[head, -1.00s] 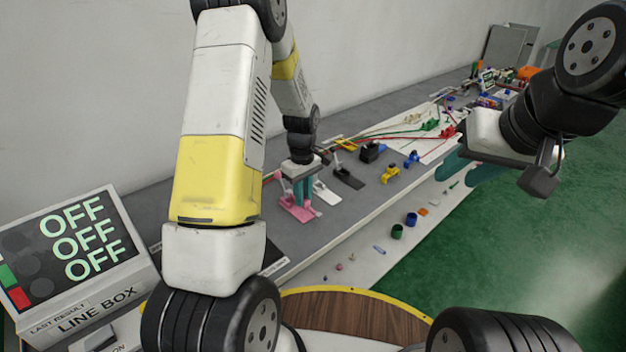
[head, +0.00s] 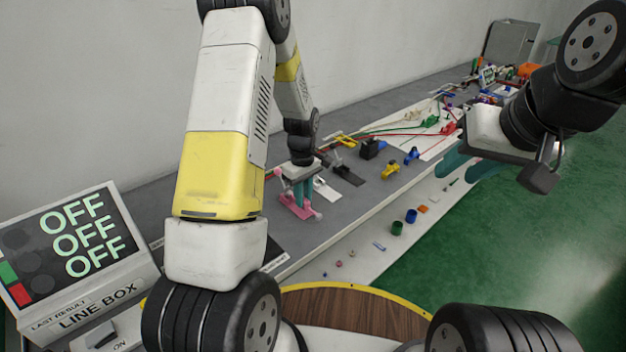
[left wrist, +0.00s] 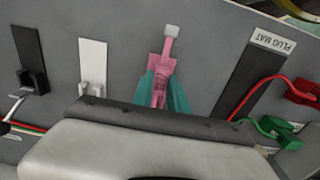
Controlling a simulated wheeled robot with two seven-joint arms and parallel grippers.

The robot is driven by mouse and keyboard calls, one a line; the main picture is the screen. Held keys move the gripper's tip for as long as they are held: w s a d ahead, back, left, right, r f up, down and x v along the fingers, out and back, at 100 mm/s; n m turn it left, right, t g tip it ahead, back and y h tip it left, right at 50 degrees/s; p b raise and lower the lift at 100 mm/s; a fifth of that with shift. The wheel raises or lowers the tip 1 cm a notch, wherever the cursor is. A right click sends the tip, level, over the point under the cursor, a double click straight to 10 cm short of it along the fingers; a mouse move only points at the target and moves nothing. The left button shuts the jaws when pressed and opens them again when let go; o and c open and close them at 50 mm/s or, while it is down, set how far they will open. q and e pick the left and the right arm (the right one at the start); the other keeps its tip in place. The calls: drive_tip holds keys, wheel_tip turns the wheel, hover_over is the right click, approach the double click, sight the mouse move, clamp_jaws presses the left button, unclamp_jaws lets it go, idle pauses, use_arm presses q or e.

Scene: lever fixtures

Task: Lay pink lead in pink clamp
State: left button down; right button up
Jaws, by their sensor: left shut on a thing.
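The pink clamp (head: 294,208) has a flat pink plate on the grey bench, and the left wrist view shows it (left wrist: 164,57) too, with a pale grey tip at its far end. My left gripper (head: 302,200) points down at this clamp. Its teal fingers (left wrist: 162,101) are shut on a narrow pink piece that seems to be the pink lead. Lead and clamp share one colour, so where one ends is hard to tell, and the fingers hide part of both. My right gripper (head: 466,165) hangs to the right, off the bench, and its opening is unclear.
A white clamp (left wrist: 92,62) and a black clamp (left wrist: 28,45) stand beside the pink one. A plug mat (left wrist: 262,70) lies on the other side, with a red plug (left wrist: 302,91) and a green plug (left wrist: 276,128) near it. The line box (head: 75,260) reads OFF.

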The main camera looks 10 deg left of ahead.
use_arm(q)
drive_tip(key=shift+f, duration=0.4)
drive_tip(key=shift+f, duration=0.45)
idle(0.3)
drive_tip(key=c, duration=0.7)
unclamp_jaws()
drive_tip(key=shift+c, duration=0.2)
drive_tip(key=shift+r, duration=0.1)
drive_tip(key=shift+r, duration=3.4)
